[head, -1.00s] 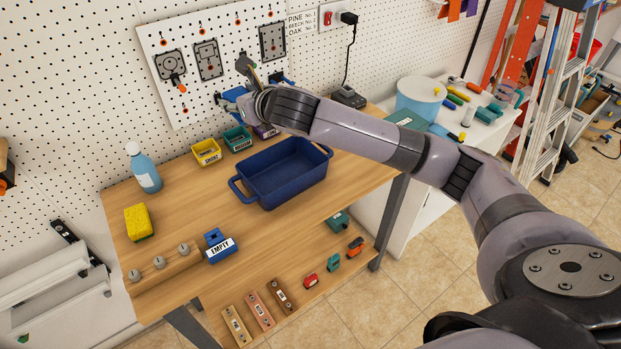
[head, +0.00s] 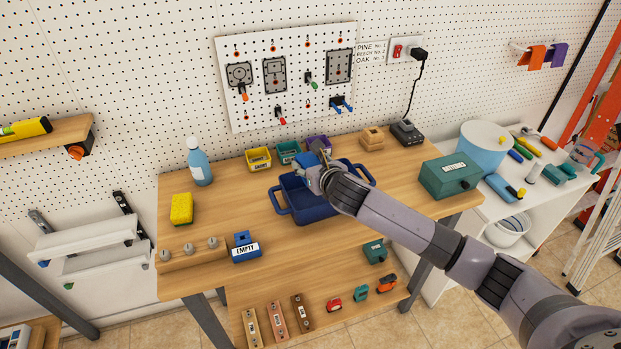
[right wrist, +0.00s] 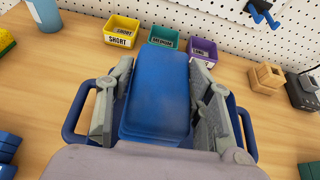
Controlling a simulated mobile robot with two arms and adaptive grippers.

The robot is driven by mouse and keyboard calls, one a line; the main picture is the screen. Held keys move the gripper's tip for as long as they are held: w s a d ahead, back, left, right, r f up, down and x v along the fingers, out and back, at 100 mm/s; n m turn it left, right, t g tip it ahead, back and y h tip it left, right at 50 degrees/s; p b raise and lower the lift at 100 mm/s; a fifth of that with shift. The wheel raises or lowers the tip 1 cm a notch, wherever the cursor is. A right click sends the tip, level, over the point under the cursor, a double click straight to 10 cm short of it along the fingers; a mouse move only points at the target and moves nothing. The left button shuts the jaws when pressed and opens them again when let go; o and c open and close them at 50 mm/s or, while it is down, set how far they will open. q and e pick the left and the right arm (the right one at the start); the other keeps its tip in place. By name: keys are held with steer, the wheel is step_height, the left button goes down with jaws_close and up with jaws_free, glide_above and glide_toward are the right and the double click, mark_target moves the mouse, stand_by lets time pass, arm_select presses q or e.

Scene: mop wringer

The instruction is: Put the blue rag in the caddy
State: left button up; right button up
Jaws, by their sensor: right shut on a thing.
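The caddy is a dark blue bin with a handle at each end (head: 310,213). It stands on the wooden workbench, and its rim and handles also show in the right wrist view (right wrist: 76,112). My right gripper (head: 312,170) is over the caddy's back part. In the right wrist view its two grey fingers stand on either side of a blue block-like bundle, the blue rag (right wrist: 158,90), and are shut on it. The rag also shows small in the head view (head: 305,160). The rag hides the caddy's inside in the wrist view, so I cannot tell its height above the floor. My left gripper is not in view.
Yellow (head: 258,160), green (head: 288,152) and purple (head: 318,144) small bins stand behind the caddy. A spray bottle (head: 199,165) and yellow sponge (head: 181,209) are at the left. A green box (head: 450,177) is at the right. Bench front left of the caddy has free room.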

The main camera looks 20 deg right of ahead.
steer(key=shift+f, duration=0.75)
step_height(320, 180, down, 4)
steer(key=shift+r, duration=0.2)
steer(key=shift+f, duration=0.2)
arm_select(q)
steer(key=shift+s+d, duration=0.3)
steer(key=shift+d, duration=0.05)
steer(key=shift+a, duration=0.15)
arm_select(e)
steer(key=shift+f, duration=0.1)
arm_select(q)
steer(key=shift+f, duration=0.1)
arm_select(e)
steer(key=shift+f, duration=0.15)
steer(key=shift+f, duration=0.35)
steer(key=o, duration=1.1)
steer(key=shift+c, duration=0.2)
